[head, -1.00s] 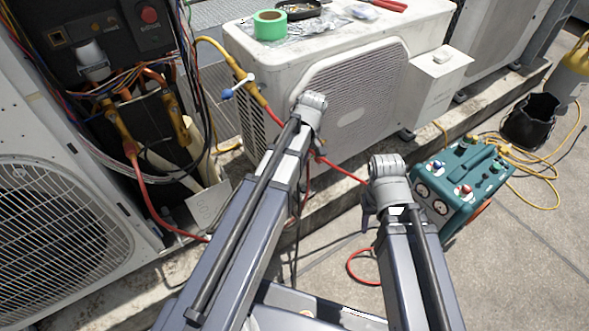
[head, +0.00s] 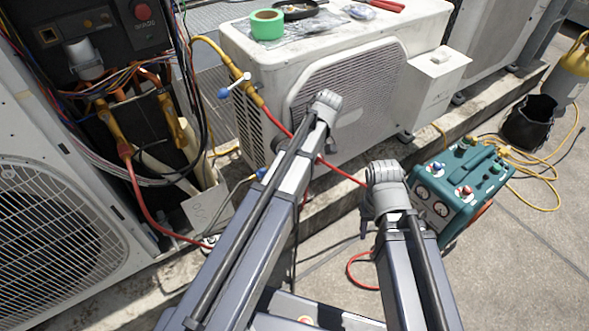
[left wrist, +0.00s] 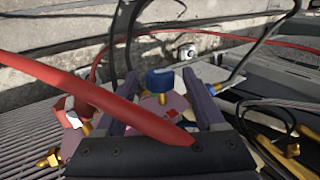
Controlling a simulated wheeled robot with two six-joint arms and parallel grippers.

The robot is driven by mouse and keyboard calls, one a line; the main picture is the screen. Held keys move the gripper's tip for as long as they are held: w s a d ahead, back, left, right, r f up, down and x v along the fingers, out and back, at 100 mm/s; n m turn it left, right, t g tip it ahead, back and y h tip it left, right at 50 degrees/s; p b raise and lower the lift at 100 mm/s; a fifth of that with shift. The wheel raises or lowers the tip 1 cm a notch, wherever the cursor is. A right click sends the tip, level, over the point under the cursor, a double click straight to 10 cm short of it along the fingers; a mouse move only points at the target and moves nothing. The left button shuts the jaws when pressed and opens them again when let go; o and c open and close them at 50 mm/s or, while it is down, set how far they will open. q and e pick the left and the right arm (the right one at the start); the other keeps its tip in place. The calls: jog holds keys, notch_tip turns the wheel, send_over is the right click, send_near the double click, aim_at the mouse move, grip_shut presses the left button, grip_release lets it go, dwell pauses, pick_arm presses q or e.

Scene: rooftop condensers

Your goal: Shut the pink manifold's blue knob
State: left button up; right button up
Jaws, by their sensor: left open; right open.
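In the left wrist view the blue knob (left wrist: 161,80) stands on a brass stem above the pink manifold (left wrist: 174,106), which is partly covered. My left gripper (left wrist: 160,82) is open, with one finger on each side of the knob; I cannot tell whether either touches it. A thick red hose (left wrist: 100,98) crosses in front of the left finger. In the head view only a small blue spot, apparently the knob (head: 262,173), shows beside my left arm, which hides the left gripper and manifold. My right gripper (head: 366,219) hangs below its wrist, open, partly hidden and apart from the manifold.
A teal recovery machine (head: 463,185) stands at the right, near a black bucket (head: 530,122). A white condenser (head: 420,50) is behind my arms, with green tape (head: 267,25) on top. Red and yellow hoses run around. Pavement at the lower right is fairly clear.

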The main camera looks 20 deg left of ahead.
pick_arm(q)
jog(key=shift+r, duration=0.15)
jog(key=p+v, duration=0.6)
jog(key=v, duration=0.1)
jog(key=shift+w+d+r+p, duration=0.15)
jog(key=shift+w+r+p, duration=0.05)
jog(key=shift+p, duration=0.2)
